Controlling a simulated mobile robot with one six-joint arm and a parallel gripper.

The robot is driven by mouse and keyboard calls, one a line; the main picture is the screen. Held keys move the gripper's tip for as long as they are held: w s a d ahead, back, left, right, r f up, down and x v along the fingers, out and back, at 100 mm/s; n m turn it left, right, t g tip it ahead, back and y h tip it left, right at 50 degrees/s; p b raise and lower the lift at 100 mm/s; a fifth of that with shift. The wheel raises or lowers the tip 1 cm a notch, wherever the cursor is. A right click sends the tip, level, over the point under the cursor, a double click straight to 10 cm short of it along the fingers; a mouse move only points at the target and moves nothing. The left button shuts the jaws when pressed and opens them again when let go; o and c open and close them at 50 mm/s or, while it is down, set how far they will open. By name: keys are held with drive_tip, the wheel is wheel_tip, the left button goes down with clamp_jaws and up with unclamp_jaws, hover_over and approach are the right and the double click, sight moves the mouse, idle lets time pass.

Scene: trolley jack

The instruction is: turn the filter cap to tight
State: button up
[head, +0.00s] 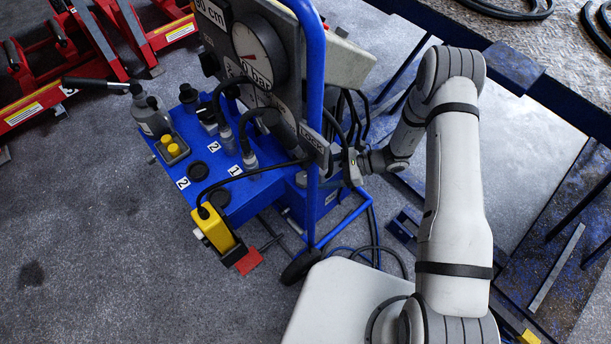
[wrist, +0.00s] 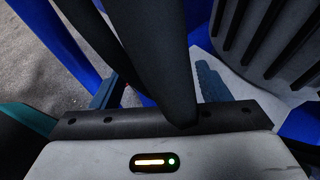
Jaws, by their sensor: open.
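The blue trolley unit (head: 270,188) stands left of my arm in the head view. A ribbed grey round part (wrist: 272,38) is at upper right in the wrist view, beside the right finger.
The blue upright post (head: 313,110) and gauge panel (head: 250,45) stand close to my gripper. Hoses (head: 372,240) hang and lie beside the trolley. A yellow pendant box (head: 214,229) hangs at the front. Red jacks (head: 60,60) stand at upper left. Grey floor at lower left is clear.

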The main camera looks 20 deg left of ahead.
sight(304, 177)
drive_tip(key=x, duration=0.7)
drive_tip(key=shift+s+a+f, duration=0.15)
drive_tip(key=shift+a, duration=0.05)
